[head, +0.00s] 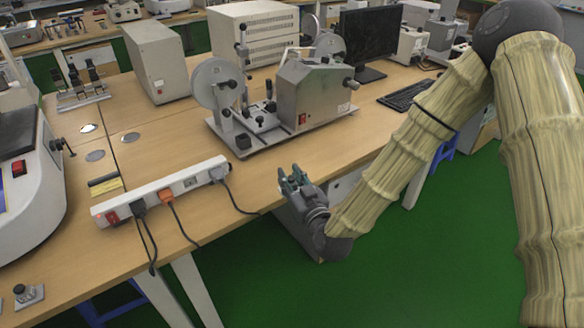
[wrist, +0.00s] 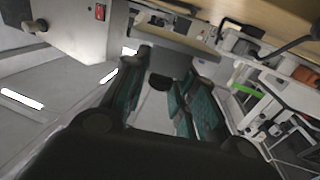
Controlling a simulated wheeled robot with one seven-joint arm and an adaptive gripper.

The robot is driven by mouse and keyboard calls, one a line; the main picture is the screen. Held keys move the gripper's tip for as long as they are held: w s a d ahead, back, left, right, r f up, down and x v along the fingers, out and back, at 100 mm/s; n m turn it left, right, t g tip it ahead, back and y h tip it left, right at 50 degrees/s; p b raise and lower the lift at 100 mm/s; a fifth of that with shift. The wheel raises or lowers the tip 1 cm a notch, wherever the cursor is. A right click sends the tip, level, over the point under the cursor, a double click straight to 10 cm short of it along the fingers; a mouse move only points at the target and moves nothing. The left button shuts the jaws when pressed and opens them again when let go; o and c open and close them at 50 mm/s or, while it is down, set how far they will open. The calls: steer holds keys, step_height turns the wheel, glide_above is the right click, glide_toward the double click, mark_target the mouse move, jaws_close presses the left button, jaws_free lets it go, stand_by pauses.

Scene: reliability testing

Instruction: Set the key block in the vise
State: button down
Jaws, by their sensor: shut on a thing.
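My gripper (head: 293,180) has teal finger pads and is beyond the front edge of the wooden table, apart from the machine. In the wrist view its fingers (wrist: 158,90) are shut on a grey block, the key block (wrist: 172,60), which looks wide at the top and narrower below. In the head view the fingers mostly hide the block. A grey bench machine (head: 308,92) with a round disc stands on the table behind and left of my gripper. Small clamp-like fittings (head: 265,118) sit on its base; I cannot tell for certain which is the vise.
A white power strip (head: 160,192) with plugged cables lies left of my gripper near the table edge. A white machine (head: 35,200) stands at far left. A monitor (head: 370,35) and keyboard (head: 405,94) are behind. Bare table lies between the strip and bench machine.

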mark_target(295, 186)
steer(key=s, duration=0.1)
steer(key=s+d, duration=0.1)
steer(key=s, duration=0.1)
steer(key=shift+s+r+h, duration=0.2)
steer(key=shift+h, duration=0.1)
steer(key=d+f+m+t+h+p, duration=0.1)
steer(key=d+f+m+h+p, duration=0.2)
steer(key=d, duration=0.6)
steer(key=d+f+m+t+h+p, duration=0.15)
steer(key=d+h+p, duration=0.25)
steer(key=d, duration=0.4)
steer(key=s+f, duration=0.7)
steer(key=shift+d+g, duration=0.15)
steer(key=shift+g, duration=0.3)
steer(key=shift+f+m, duration=0.1)
steer(key=shift+m, duration=0.15)
steer(key=shift+w, duration=0.1)
